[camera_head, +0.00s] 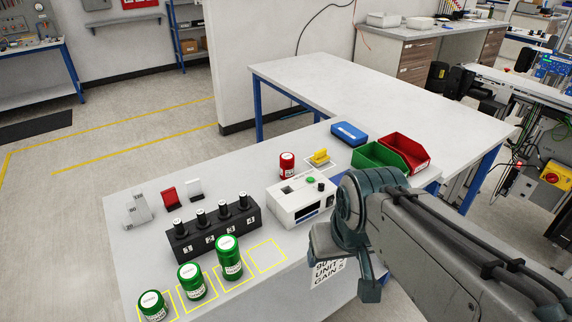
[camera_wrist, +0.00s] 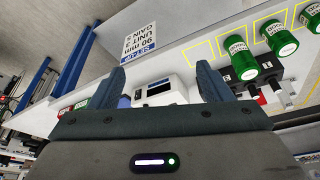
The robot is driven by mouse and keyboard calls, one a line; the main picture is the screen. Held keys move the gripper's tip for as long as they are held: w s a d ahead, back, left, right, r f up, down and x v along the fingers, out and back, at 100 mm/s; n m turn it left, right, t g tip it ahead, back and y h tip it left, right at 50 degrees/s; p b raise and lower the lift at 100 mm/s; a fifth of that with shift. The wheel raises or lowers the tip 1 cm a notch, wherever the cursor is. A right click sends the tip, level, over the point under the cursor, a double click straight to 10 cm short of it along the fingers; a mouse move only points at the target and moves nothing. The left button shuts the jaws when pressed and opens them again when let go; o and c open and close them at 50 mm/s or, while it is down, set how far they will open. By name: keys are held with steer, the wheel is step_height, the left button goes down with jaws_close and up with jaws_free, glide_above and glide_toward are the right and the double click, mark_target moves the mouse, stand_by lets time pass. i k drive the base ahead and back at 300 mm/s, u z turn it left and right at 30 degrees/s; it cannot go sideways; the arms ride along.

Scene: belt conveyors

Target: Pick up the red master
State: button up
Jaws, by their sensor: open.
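The red master (camera_head: 287,164), a small red cylinder with a white label, stands upright on the grey bench in the head view, behind the white gauge unit (camera_head: 301,203) and left of a yellow block (camera_head: 320,157). I cannot make it out in the wrist view. My gripper (camera_wrist: 164,82) is open and empty in the wrist view, with its two dark fingers apart. The gauge unit shows between and beyond the fingers there. In the head view my arm reaches in from the right and its end is at the bench's front side, apart from the red master.
Green cylinders (camera_head: 229,258) stand in yellow-outlined squares at the front; one square (camera_head: 267,256) is empty. A black numbered stand (camera_head: 215,232) holds several pins. Green (camera_head: 376,158) and red (camera_head: 405,150) bins and a blue box (camera_head: 349,133) lie at the right.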

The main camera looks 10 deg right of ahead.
mark_target(287, 159)
steer(key=z, duration=0.05)
steer(key=k, duration=0.6)
steer(key=z, duration=0.35)
steer(key=i, duration=1.25)
steer(key=u, duration=0.6)
